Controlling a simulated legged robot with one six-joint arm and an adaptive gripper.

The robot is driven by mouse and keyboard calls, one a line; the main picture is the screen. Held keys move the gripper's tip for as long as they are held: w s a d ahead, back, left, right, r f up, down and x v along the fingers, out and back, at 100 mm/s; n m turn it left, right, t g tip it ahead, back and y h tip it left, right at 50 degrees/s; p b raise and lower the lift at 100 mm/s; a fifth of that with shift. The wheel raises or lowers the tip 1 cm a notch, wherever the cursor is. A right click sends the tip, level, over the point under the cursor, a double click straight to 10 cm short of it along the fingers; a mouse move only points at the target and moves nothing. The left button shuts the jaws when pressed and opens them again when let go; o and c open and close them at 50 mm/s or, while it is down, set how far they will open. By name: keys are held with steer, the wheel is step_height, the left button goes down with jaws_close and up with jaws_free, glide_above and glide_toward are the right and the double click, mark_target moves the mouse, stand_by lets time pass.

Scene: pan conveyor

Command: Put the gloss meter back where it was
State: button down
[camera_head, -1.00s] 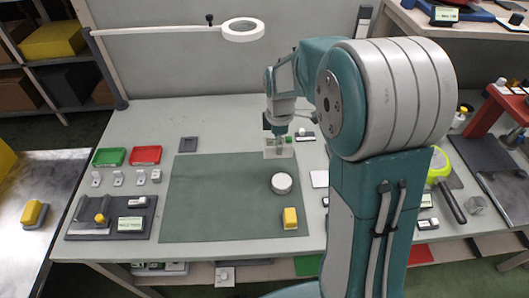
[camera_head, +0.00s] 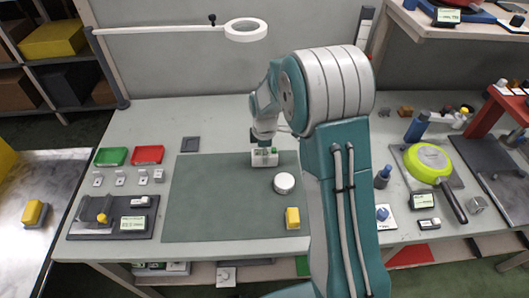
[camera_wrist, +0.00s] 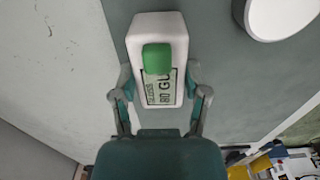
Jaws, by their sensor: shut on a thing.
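The gloss meter (camera_head: 265,160) is a white box with a green knob on top, at the back edge of the green mat (camera_head: 215,205). In the wrist view the gloss meter (camera_wrist: 172,28) shows its green knob and a display with dark letters, partly covered by the knob. My gripper (camera_head: 264,149) has its fingers on both sides of the box, shut on it; the gripper also shows in the wrist view (camera_wrist: 160,92). I cannot tell whether the box touches the mat.
A white round puck (camera_head: 284,183) and a yellow block (camera_head: 292,218) sit on the mat's right side. A dark square pad (camera_head: 190,144) lies left of the gripper. Green (camera_head: 111,156) and red (camera_head: 147,154) trays are further left. A green pan (camera_head: 428,162) stands right of my arm.

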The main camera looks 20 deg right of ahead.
steer(key=shift+c, duration=0.4)
jaws_free()
steer(key=shift+f, duration=0.1)
steer(key=shift+d, duration=0.1)
step_height(320, 180, up, 12)
steer(key=r, duration=0.1)
steer(key=s+r+m+t, duration=0.3)
steer(key=s+r+m, duration=0.4)
steer(key=s+r, duration=0.4)
steer(key=s+m+t, duration=0.2)
steer(key=s+m, duration=0.6)
steer(key=s, duration=0.8)
steer(key=shift+f+m+t, duration=0.2)
steer(key=shift+m+t, duration=0.1)
steer(key=shift+m, duration=0.1)
